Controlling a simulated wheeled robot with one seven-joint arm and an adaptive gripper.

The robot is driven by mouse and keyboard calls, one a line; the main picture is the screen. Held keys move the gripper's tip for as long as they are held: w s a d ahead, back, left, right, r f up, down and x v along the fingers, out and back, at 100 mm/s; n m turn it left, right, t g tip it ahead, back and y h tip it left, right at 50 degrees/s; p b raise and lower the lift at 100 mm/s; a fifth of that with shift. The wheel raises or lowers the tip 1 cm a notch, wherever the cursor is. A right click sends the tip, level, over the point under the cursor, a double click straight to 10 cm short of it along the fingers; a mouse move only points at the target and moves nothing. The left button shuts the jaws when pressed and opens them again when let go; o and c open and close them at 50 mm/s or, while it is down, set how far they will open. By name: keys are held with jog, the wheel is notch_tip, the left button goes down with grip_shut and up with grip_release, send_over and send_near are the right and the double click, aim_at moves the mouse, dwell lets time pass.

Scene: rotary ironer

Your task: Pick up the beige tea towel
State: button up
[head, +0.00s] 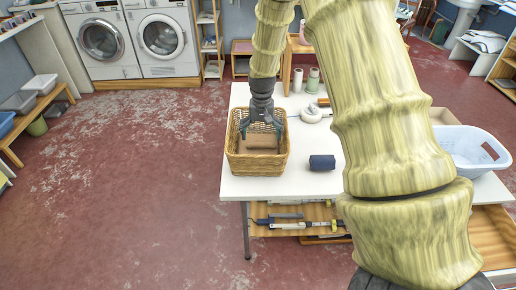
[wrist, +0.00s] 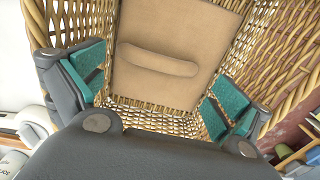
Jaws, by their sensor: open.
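The beige tea towel (head: 261,142) lies folded inside a wicker basket (head: 258,167) on the white table. In the wrist view the towel (wrist: 165,40) shows as a flat tan sheet with a rounded fold (wrist: 157,60) across it. My gripper (head: 262,128) points down into the basket. In the wrist view its two teal-padded fingers (wrist: 158,98) are spread wide, one at each side, with nothing between them. The towel lies beyond the fingertips; I cannot tell whether they touch it or the basket walls. The basket's wall hides part of the towel in the head view.
A dark blue rolled cloth (head: 322,162) lies right of the basket. A white round device (head: 311,114) and upright rolls (head: 313,80) stand behind. My arm covers the table's middle right.

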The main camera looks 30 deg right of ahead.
aim_at(262, 144)
jog(key=shift+s+f+p, duration=0.1)
jog(key=shift+f+p, duration=0.4)
jog(key=shift+f, duration=2.05)
jog(key=shift+s, duration=0.1)
jog(key=c, duration=0.8)
